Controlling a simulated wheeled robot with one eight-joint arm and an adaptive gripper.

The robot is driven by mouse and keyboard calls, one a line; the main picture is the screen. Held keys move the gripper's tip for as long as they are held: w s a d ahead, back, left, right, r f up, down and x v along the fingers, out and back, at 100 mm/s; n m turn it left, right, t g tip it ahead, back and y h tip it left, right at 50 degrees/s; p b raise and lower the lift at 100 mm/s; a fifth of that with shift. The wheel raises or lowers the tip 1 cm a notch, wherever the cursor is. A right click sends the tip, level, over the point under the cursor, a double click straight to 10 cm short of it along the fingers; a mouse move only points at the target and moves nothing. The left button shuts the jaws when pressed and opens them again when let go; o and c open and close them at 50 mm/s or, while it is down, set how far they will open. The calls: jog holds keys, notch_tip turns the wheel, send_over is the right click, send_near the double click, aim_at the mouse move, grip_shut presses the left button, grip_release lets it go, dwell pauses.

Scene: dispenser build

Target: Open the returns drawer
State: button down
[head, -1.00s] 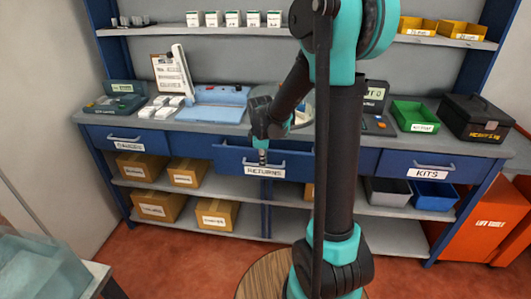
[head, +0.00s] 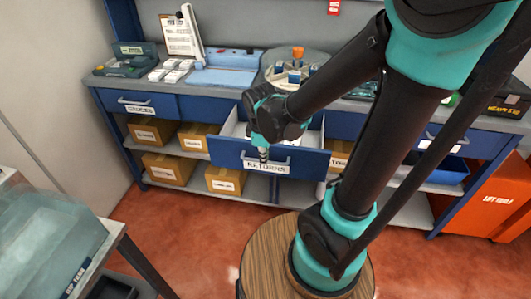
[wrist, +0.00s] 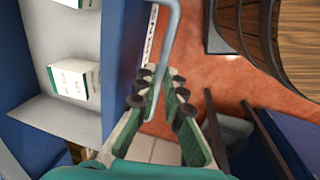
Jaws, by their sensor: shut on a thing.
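The returns drawer (head: 308,163) is a blue drawer under the counter, labelled RETURNS, and it stands pulled out with its pale inside showing. My gripper (head: 263,155) is at its front, shut on the grey bar handle (wrist: 170,28). In the wrist view my gripper's fingers (wrist: 163,98) are around the lower part of the handle. The drawer's open inside (wrist: 35,65) shows there too, with a white box with green edges (wrist: 75,80) and part of another box in it. The gripper partly covers the label in the head view.
Cardboard boxes (head: 172,167) sit on the shelves below. A blue drawer (head: 140,104) is shut at the left. A round wooden top (head: 262,265) is in front, a table with a clear bin (head: 45,240) at lower left, and an orange box (head: 490,195) at right. Red floor lies between.

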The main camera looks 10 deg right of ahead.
jog(key=c, duration=1.6)
grip_release()
notch_tip(320, 180, up, 12)
jog(key=s, duration=0.2)
jog(key=shift+a, duration=0.35)
jog(key=shift+s+f, duration=0.1)
